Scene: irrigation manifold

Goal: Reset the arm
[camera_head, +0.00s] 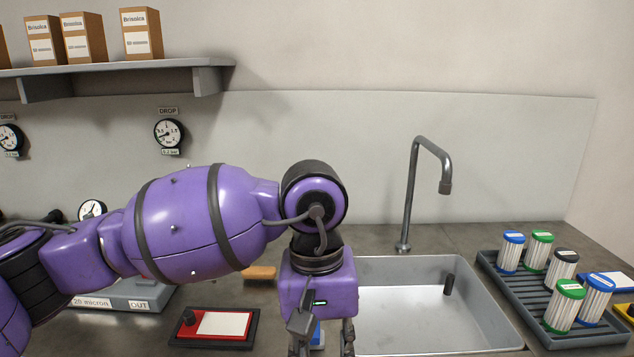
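My purple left arm comes in from the left and crosses the middle of the view. Its gripper (322,345) hangs down at the bottom edge, in front of the sink's left side. The two fingers stand apart, but their tips are at or past the frame edge. A blue thing (317,334) shows between or behind the fingers; I cannot tell whether it is held. My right arm and gripper are not in view.
A steel sink (430,345) with a tap (411,190) lies right of the gripper. A grey ribbed rack (515,290) holds several capped filter cartridges. A red tray (215,327) with a white card lies to the left. Boxes stand on a shelf (130,66); dial gauges (169,133) hang below.

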